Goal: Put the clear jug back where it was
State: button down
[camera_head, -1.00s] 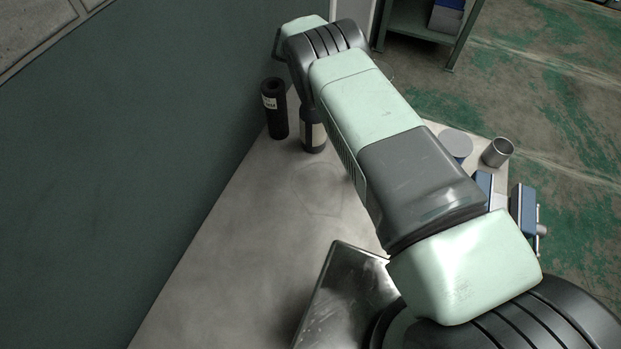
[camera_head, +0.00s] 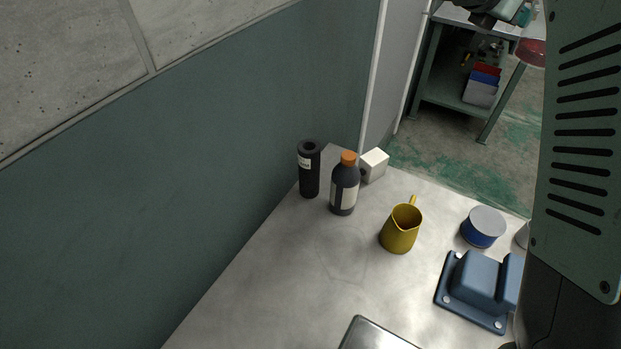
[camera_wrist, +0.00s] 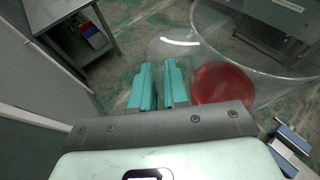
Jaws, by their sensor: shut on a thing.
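The clear jug (camera_wrist: 240,50) fills the right of the wrist view, with red liquid (camera_wrist: 224,84) in its bottom. My gripper (camera_wrist: 158,88) is shut on the jug, at its handle side; the handle itself is hard to make out. In the head view my gripper (camera_head: 524,14) is at the upper right, with the red liquid (camera_head: 533,52) of the jug just below it. The jug is held in the air, over the floor beyond the bench. Most of it is cut off or hidden by my arm in the head view.
On the bench (camera_head: 270,270) stand a black cylinder (camera_head: 309,170), an orange-capped bottle (camera_head: 344,185), a white box (camera_head: 374,165), a yellow jug (camera_head: 401,228), a blue tin (camera_head: 483,227) and a blue device (camera_head: 482,285). A green shelf table (camera_head: 455,95) stands beyond. The bench's left middle is clear.

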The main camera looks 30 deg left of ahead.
jog(key=s+d+r+y, duration=0.1)
jog(key=s+d+r, duration=0.1)
jog(key=s+d+r+n+t+y, duration=0.1)
jog(key=s+d+r, duration=0.1)
jog(key=s, duration=0.1)
jog(key=shift+d+r+n, duration=0.15)
jog(key=shift+d+n, duration=0.05)
jog(key=shift+n, duration=0.1)
jog(key=s+a+f+n+t+y, duration=0.1)
jog(key=s+a+f+n+y, duration=0.1)
jog(key=s+a+f, duration=1)
jog(key=s+a+f+n+y, duration=0.2)
jog(key=s+a+f, duration=0.8)
jog(key=a, duration=0.4)
jog(key=s+a+f+n+y, duration=0.1)
jog(key=s+a+f, duration=0.4)
jog(key=s+f, duration=0.75)
jog(key=shift+t+y, duration=0.3)
jog(key=shift+s+d+f, duration=0.1)
jog(key=shift+s+f, duration=0.1)
jog(key=shift+f, duration=1.5)
jog(key=shift+s+f, duration=0.15)
jog(key=shift+f, duration=1.55)
jog(key=shift+s+d+f, duration=0.1)
jog(key=shift+s+f, duration=0.1)
jog(key=shift+f, duration=1.5)
